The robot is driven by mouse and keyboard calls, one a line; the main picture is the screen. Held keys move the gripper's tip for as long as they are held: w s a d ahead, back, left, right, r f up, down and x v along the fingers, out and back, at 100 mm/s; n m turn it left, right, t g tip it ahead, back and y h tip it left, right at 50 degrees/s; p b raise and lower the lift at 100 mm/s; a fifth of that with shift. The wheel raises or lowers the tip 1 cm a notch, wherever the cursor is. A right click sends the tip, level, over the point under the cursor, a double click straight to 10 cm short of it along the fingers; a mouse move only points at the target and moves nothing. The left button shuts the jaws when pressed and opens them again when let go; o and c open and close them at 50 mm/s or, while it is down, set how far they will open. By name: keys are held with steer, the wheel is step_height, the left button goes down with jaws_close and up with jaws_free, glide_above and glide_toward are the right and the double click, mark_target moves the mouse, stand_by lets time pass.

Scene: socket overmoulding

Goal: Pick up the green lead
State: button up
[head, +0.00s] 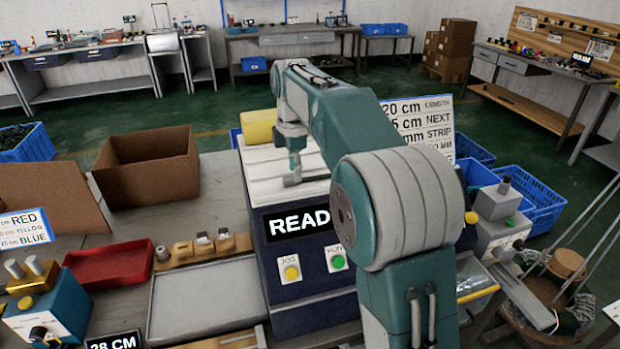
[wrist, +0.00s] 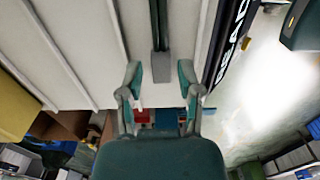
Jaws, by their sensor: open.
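My gripper (head: 292,178) hangs over the white top of the dark blue machine in the head view. In the wrist view my gripper (wrist: 160,78) shows two teal and grey fingers, spread apart with nothing held between them. A grey bar on the pale surface lies beyond the fingertips. My arm hides part of the machine and bench.
The machine (head: 290,290) has a READY display, partly hidden, and JOG and RUN buttons. A grey tray (head: 205,300), a red tray (head: 108,264) and a cardboard box (head: 150,170) are on the left. Blue crates (head: 540,200) and metal rods stand at the right.

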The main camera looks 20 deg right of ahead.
steer(key=shift+a+f, duration=0.15)
steer(key=shift+f, duration=0.45)
steer(key=shift+a+f, duration=0.3)
steer(key=shift+a, duration=0.25)
steer(key=shift+d, duration=0.25)
jaws_close()
steer(key=shift+d, duration=0.2)
steer(key=shift+a+r, duration=0.1)
steer(key=shift+a, duration=0.05)
